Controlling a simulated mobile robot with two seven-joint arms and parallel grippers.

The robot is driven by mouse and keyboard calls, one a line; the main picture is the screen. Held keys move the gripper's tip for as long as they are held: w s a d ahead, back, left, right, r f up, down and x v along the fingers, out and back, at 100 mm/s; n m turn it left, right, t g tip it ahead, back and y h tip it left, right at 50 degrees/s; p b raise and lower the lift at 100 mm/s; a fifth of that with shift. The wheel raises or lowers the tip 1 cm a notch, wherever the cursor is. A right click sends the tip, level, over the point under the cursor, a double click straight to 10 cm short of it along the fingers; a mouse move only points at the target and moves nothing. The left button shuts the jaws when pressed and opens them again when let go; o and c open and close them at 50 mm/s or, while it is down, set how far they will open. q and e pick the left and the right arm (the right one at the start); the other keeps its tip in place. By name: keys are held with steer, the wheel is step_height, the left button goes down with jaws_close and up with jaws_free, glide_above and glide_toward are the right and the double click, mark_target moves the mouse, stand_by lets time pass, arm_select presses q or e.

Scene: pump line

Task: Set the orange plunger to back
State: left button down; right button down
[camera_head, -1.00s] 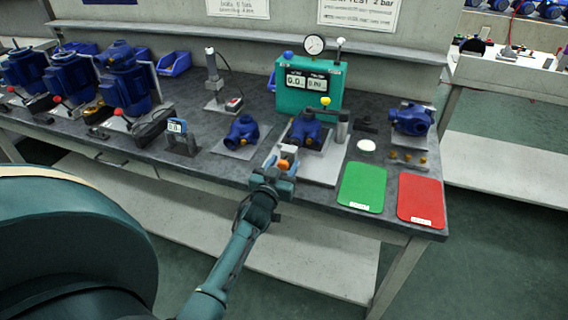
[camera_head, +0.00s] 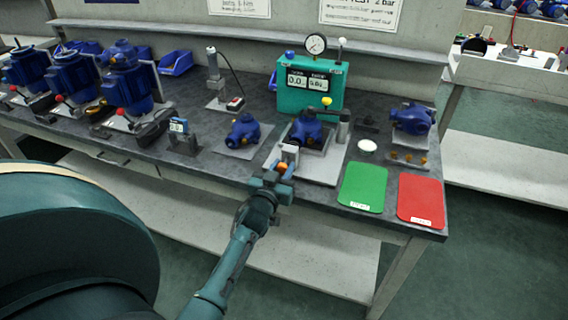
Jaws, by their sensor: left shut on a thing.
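The orange plunger (camera_head: 282,167) shows as a small orange patch at the front left of the grey test fixture plate (camera_head: 318,172), just in front of a pale upright block (camera_head: 289,152). My left gripper (camera_head: 279,173) is at the plunger, shut on it, and its jaws hide most of it. A blue pump (camera_head: 307,130) sits on the fixture behind the block. My right gripper is not in the picture.
A teal test box (camera_head: 309,97) with a gauge (camera_head: 316,44) stands behind the fixture. A green mat (camera_head: 362,188) and a red mat (camera_head: 421,200) lie to the right. Another blue pump (camera_head: 242,131) lies to the left. The bench front edge runs below my gripper.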

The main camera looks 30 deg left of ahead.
arm_select(q)
steer(key=shift+s+d+r, duration=0.1)
steer(key=shift+s+d, duration=0.05)
steer(key=shift+s, duration=0.55)
steer(key=shift+f, duration=0.2)
steer(key=c, duration=1.1)
jaws_free()
steer(key=shift+r, duration=0.1)
steer(key=shift+c, duration=0.2)
steer(key=shift+s, duration=0.1)
